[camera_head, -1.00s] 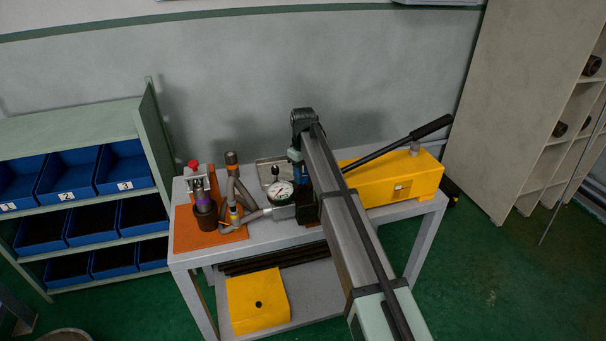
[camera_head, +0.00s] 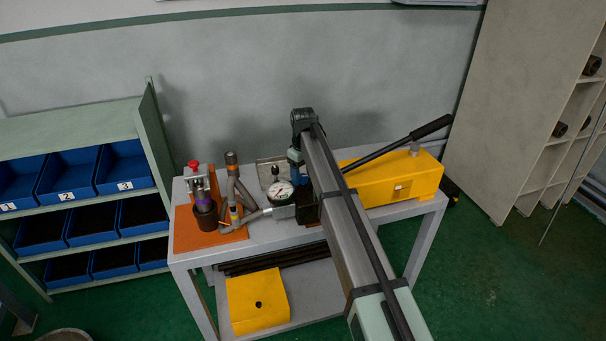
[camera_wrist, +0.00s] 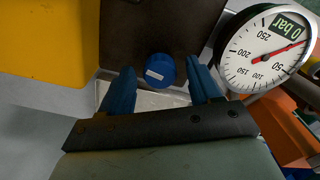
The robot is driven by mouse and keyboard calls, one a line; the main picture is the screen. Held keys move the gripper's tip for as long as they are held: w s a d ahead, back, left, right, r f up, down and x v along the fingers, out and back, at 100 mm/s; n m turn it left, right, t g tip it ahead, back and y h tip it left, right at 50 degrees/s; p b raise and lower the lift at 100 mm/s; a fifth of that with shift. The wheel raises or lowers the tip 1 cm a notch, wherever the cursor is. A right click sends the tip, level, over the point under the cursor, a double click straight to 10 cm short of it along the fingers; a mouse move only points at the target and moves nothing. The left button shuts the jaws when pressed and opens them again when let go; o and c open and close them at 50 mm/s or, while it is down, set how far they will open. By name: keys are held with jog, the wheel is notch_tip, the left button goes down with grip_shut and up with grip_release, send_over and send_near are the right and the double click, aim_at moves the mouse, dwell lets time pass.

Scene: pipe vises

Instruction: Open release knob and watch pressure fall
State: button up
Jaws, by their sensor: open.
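The release knob (camera_wrist: 160,70) is a round blue cap with a pale label, seen in the wrist view against a dark block. My gripper (camera_wrist: 161,66) is open, with one blue finger on each side of the knob. A small gap shows on both sides, and I cannot tell whether either finger touches it. The pressure gauge (camera_wrist: 268,48) is at the right of the wrist view, its red needle pointing right, near a green "0 bar" label. It also shows in the head view (camera_head: 280,191). My arm hides the knob and fingertips there.
A yellow pump (camera_head: 391,180) with a long black-gripped lever (camera_head: 400,144) stands right of my arm. Left are hoses (camera_head: 234,190) and an orange plate (camera_head: 190,238) with a cylinder. The grey table (camera_head: 205,257) is crowded around the gauge.

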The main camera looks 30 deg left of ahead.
aim_at(304, 176)
jog(key=shift+r, duration=0.1)
notch_tip(304, 176, up, 14)
jog(key=shift+f, duration=0.2)
dwell(0.3)
jog(key=shift+w, duration=0.1)
dwell(0.4)
